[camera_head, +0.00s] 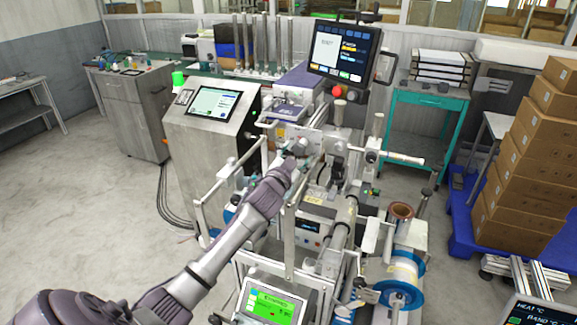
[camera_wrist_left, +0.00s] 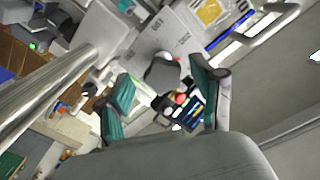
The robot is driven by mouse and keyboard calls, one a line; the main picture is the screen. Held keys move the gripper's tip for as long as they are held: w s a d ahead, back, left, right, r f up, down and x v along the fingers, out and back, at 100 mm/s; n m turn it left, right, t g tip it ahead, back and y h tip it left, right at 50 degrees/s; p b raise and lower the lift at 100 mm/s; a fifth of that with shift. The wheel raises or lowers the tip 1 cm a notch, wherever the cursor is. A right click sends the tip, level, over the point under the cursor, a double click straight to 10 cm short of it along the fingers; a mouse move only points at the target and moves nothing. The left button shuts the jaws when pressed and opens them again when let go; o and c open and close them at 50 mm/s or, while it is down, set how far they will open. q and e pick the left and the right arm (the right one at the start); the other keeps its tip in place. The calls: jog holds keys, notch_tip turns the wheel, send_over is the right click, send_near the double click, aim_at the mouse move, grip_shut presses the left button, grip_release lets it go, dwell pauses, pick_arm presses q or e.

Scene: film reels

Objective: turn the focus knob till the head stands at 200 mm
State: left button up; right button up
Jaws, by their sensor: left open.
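My left gripper (camera_head: 291,162) reaches in from the lower left to the front of the machine below the purple-grey head (camera_head: 298,92). In the left wrist view the same gripper (camera_wrist_left: 160,72) is open, with its two teal-padded fingers apart. A dark grey rounded knob (camera_wrist_left: 162,74), which looks like the focus knob, shows between the fingertips. I cannot tell whether either finger touches it. In the head view the knob is small and partly hidden by the gripper, and no millimetre scale can be read. My right gripper is not in view.
A dark touch screen (camera_head: 342,52) with a red button stands above the machine. A steel console with a screen (camera_head: 222,102) is at left. A film reel (camera_head: 402,272) and metal posts crowd the right and front. Stacked cartons (camera_head: 525,150) stand at far right. Floor at left is clear.

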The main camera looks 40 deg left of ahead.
pick_arm(q)
jog(key=v, duration=1)
